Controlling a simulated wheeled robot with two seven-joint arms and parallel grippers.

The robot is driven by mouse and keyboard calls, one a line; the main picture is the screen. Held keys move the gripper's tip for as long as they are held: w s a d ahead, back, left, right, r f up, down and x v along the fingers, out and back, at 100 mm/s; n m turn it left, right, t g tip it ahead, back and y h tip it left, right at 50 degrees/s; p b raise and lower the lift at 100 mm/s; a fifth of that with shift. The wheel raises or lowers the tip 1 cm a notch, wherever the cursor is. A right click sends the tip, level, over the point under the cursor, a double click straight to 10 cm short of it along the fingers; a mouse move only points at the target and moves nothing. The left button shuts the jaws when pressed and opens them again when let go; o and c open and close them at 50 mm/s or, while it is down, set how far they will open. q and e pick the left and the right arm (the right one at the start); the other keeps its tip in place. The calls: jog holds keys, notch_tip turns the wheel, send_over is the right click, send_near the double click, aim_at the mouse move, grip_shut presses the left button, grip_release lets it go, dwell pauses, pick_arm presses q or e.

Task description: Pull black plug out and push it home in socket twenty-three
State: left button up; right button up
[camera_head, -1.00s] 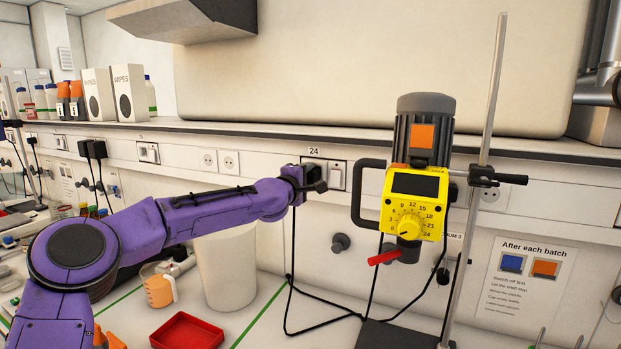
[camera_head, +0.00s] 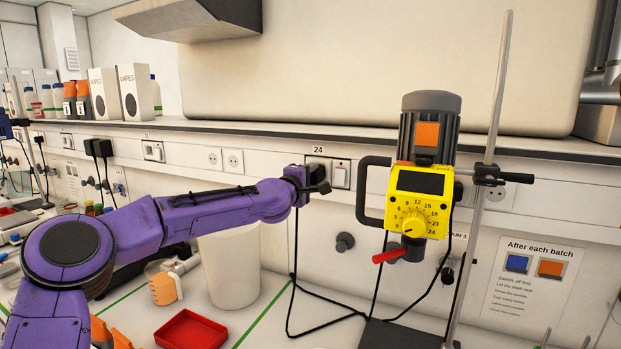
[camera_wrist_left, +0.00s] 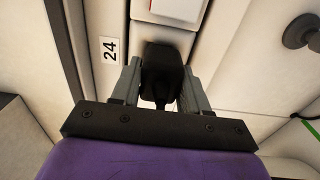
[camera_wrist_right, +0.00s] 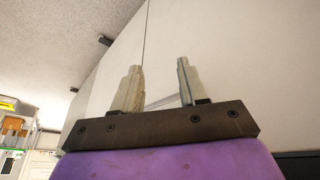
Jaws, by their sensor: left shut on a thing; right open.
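The black plug (camera_wrist_left: 162,75) sits between the fingers of my left gripper (camera_wrist_left: 157,92) in the left wrist view. The gripper is shut on it. In the head view the left gripper (camera_head: 312,182) is at the wall panel marked 24 (camera_head: 318,150), beside a white switch (camera_head: 340,174). The plug's front is hidden, so I cannot tell how deep it sits in the socket. A pair of round sockets (camera_head: 224,159) is empty to the left; I cannot read a number there. My right gripper (camera_wrist_right: 155,85) is open and empty, seen only in the right wrist view.
A yellow stirrer (camera_head: 415,200) on a rod stand (camera_head: 487,170) stands right of the left gripper. Black cables (camera_head: 291,300) hang below. A white container (camera_head: 230,268), red tray (camera_head: 190,330) and beaker (camera_head: 164,288) stand on the bench. A ledge (camera_head: 270,133) runs above the sockets.

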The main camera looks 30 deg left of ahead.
pick_arm(q)
jog(key=shift+s+d+r+b, duration=0.1)
jog(key=shift+s+b, duration=0.25)
jog(key=shift+s, duration=1.3)
